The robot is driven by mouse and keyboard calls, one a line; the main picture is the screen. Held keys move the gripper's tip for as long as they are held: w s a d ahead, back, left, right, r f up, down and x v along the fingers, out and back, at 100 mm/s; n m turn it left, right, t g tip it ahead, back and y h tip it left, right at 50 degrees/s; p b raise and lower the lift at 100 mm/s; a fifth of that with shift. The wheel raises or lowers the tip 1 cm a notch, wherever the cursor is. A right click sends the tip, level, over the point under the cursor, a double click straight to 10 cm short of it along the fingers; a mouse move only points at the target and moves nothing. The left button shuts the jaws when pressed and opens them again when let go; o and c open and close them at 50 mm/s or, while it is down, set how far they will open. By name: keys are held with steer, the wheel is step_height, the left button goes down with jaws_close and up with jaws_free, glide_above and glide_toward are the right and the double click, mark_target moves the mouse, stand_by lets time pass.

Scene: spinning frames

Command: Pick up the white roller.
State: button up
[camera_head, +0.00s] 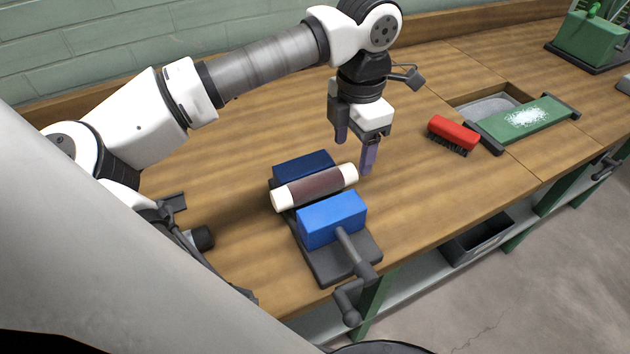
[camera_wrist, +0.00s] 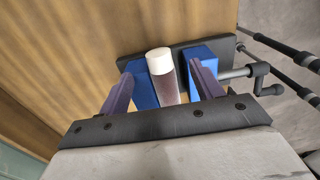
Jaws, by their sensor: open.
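The white roller (camera_head: 315,187) has white ends and a brown middle band. It lies between the two blue jaws of a vise (camera_head: 331,219) on the workbench. In the wrist view the roller (camera_wrist: 162,75) lies between the blue jaws, its white end towards the top. My gripper (camera_head: 355,152) is open and empty, above and a little behind the roller's right end in the head view. In the wrist view my gripper (camera_wrist: 163,87) has its two purple fingers spread, one on each side of the roller and jaws. The roller's near part is hidden by the gripper body.
The vise's crank handle (camera_head: 352,285) sticks out past the bench's front edge. A red brush (camera_head: 453,132) lies to the right, beside a green board (camera_head: 525,119) over a recessed tray (camera_head: 487,107). A green machine (camera_head: 588,40) stands far right. The bench (camera_head: 430,205) between vise and brush is clear.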

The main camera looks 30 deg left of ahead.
mark_target(350, 166)
steer(key=shift+f+p, duration=1.1)
steer(key=shift+f, duration=1.8)
steer(key=shift+a, duration=0.1)
steer(key=c, duration=1.2)
